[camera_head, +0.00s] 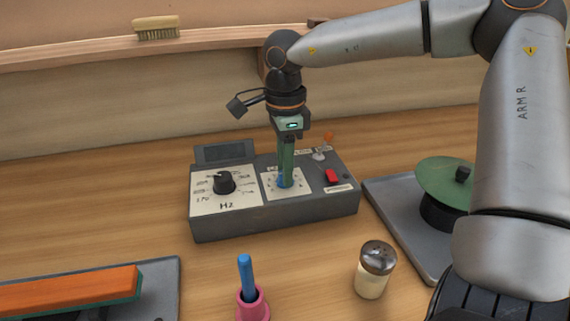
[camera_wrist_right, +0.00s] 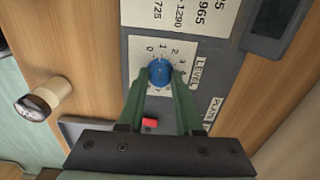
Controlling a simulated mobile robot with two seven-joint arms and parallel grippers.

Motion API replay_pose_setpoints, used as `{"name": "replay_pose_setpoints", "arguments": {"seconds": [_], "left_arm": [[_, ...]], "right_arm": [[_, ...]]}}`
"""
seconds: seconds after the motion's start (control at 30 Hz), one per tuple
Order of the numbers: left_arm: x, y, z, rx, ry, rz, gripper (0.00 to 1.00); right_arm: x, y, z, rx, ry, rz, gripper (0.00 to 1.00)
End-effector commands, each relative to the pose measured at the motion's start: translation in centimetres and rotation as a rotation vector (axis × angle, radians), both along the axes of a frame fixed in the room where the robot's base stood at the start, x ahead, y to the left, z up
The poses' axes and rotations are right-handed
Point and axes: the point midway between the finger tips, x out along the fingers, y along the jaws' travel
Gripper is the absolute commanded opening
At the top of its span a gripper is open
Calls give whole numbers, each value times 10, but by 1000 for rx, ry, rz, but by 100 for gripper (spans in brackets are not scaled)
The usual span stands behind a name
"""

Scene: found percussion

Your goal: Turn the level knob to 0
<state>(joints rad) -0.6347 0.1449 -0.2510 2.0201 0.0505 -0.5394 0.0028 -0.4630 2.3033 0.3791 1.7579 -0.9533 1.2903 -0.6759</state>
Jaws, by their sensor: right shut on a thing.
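The level knob is a small blue knob (camera_wrist_right: 160,72) on a white dial plate marked LEVEL (camera_wrist_right: 186,55), with numbers around it. In the head view the plate (camera_head: 299,186) sits on the grey control box (camera_head: 262,221). My right gripper (camera_head: 286,182) points down over the box and is shut on the blue knob. In the right wrist view its green fingers (camera_wrist_right: 163,85) stand on both sides of the knob. The knob's pointer cannot be made out. My left gripper is not in view.
On the box are a black Hz knob (camera_head: 224,183), a red switch (camera_head: 331,177) and an orange-tipped lever (camera_head: 328,139). In front stand a shaker (camera_head: 375,269) and a pink holder with a blue stick (camera_head: 247,275). A green disc (camera_head: 443,182) is at right, an orange bar (camera_head: 65,290) at left.

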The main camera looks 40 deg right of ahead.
Motion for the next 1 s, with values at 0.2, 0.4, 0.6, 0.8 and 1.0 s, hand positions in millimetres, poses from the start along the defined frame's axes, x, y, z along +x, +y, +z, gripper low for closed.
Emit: {"name": "replay_pose_setpoints", "arguments": {"seconds": [0.2,0.4,0.6,0.8,1.0], "left_arm": [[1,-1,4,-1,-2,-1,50],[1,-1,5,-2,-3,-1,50],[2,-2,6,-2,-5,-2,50],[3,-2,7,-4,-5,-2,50],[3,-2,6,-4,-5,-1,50]], "right_arm": [[1,0,1,1,-3,176,0],[1,0,1,0,-4,294,0],[1,0,1,1,-3,362,0],[1,0,1,1,-3,390,0],[1,0,1,1,-3,393,0]]}}
